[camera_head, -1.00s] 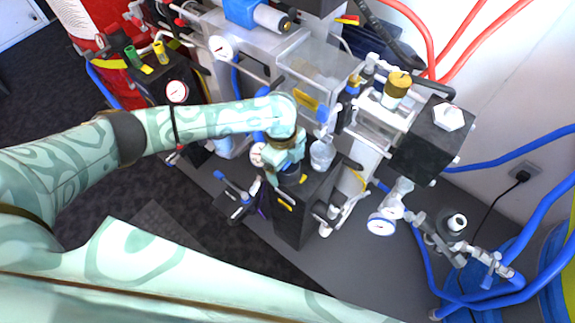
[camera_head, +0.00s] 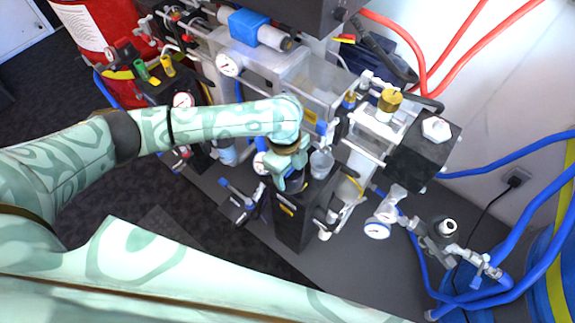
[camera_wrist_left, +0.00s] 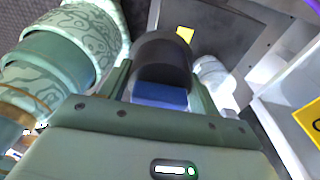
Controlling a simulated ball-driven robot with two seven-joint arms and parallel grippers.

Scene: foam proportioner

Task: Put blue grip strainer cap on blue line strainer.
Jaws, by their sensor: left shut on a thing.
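My left gripper (camera_head: 290,178) is over the top of a black block (camera_head: 296,228) in the head view. In the left wrist view my left gripper (camera_wrist_left: 160,78) is shut on a dark grey, rounded cap with a blue band (camera_wrist_left: 160,94), which fits the blue grip strainer cap. The cap's far end points to a dark surface with a yellow label. The wrist and fingers hide the cap in the head view. I cannot pick out the blue line strainer for certain, nor tell whether the cap touches it. My right gripper is not in view.
A clear cup-like part (camera_head: 321,163) stands close to the right of the left gripper. A white-faced gauge (camera_head: 228,65) and a clear box (camera_head: 322,85) are behind it. Blue hoses (camera_head: 540,240) and a valve assembly (camera_head: 447,240) are on the right.

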